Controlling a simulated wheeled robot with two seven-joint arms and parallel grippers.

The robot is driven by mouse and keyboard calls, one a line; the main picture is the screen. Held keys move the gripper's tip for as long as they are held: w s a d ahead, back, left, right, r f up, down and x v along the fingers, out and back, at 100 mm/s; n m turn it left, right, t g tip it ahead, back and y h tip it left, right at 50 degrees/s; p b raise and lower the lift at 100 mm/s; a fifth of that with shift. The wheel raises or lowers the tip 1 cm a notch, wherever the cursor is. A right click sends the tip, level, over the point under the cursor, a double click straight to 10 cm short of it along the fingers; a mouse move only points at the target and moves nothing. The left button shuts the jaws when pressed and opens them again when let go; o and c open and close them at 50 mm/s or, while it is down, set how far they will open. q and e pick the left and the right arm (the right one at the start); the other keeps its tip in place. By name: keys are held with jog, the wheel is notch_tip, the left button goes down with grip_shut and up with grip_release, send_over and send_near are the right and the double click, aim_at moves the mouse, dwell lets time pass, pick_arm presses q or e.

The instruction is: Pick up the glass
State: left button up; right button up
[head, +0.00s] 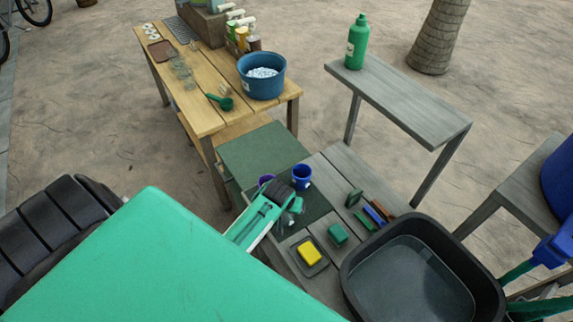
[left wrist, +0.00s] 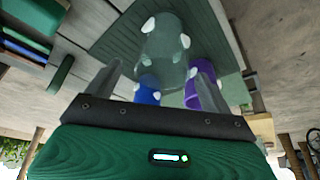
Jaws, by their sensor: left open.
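In the left wrist view, a clear greenish glass with white dots (left wrist: 165,45) stands on a dark green mat (left wrist: 110,42). It lies ahead of my left gripper (left wrist: 160,72), in line with the gap between the two spread fingers. The jaws are open, and I see room on both sides of the glass. In the head view my left gripper (head: 288,214) is low over the mat, and my arm largely hides the glass there. My right gripper is not in view.
A blue cup (head: 301,176) and a purple cup (head: 266,180) stand close to the glass. A black basin (head: 415,282) is at right. A wooden table (head: 205,115) stands behind.

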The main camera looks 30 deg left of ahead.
pick_arm(q)
jog(key=x, duration=0.1)
jog(key=p+x, duration=0.1)
jog(key=x, duration=0.1)
jog(key=shift+s+a+f, duration=0.1)
jog(key=shift+f, duration=0.2)
jog(key=shift+p+x, duration=0.35)
jog(key=shift+x, duration=0.4)
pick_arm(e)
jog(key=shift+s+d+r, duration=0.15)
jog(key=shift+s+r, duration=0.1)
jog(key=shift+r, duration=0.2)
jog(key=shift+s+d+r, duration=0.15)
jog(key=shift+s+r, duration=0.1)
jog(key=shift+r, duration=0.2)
pick_arm(q)
jog(key=shift+s, duration=0.1)
jog(key=c, duration=1.2)
jog(key=shift+o, duration=0.2)
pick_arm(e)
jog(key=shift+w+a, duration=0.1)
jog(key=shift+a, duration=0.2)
pick_arm(q)
jog(key=shift+r, duration=0.15)
